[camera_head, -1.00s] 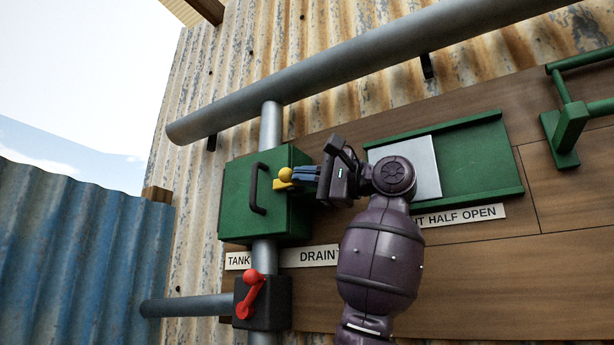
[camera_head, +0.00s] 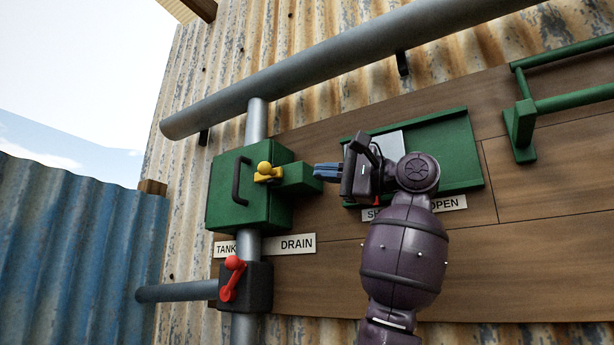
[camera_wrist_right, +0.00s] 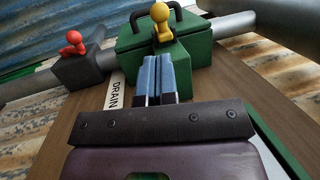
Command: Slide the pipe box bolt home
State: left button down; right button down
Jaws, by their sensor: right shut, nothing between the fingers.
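The green pipe box (camera_head: 222,205) is mounted on a vertical pipe at the left of the head view, with a dark curved handle (camera_head: 238,180) on its front. The bolt's yellow knob (camera_head: 266,172) sits near the box's right edge, beside a green block (camera_head: 300,177) that juts out to the right. My right gripper (camera_head: 318,172) is shut and empty, right by the block's right end and apart from the knob. In the right wrist view its blue fingers (camera_wrist_right: 166,62) lie together below the yellow knob (camera_wrist_right: 161,14); the box (camera_wrist_right: 135,38) is behind. My left gripper is not in view.
A red lever (camera_head: 232,280) on a dark valve body sits below the box. A green-framed shutter panel (camera_head: 455,150) is behind my right arm. A green rail with brackets (camera_head: 521,125) is at the right. A large grey pipe (camera_head: 330,70) crosses above.

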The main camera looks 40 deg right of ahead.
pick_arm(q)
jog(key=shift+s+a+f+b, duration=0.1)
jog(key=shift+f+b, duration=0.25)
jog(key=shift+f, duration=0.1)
pick_arm(e)
jog(key=shift+v, duration=2.35)
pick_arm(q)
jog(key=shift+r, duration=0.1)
pick_arm(e)
jog(key=shift+s+a, duration=0.1)
